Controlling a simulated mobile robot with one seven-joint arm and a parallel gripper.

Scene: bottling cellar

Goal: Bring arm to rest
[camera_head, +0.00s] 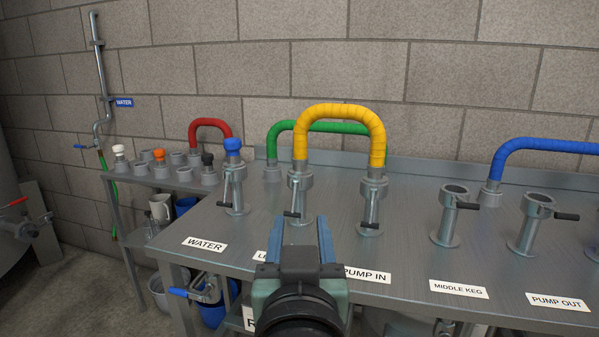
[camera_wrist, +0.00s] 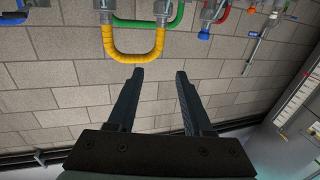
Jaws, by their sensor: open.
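My gripper (camera_head: 298,245) is raised over the front part of the steel bench (camera_head: 400,262) in the head view, its jaws pointing away from me. In the wrist view my gripper (camera_wrist: 158,72) shows two dark fingers spread apart with nothing between them. A yellow hose bend (camera_head: 340,112) arches between two steel ports behind my gripper; it also shows upside down in the wrist view (camera_wrist: 135,58). My gripper is apart from it. My gripper and wrist hide part of the label row and the bench's front edge.
A green hose (camera_head: 330,127) runs behind the yellow one. A blue hose (camera_head: 540,146) is at right, with open ports (camera_head: 449,215) before it. A blue-capped port (camera_head: 234,180) stands at left. A side shelf (camera_head: 160,180) holds a red hose (camera_head: 209,124) and several fittings. A block wall closes the back.

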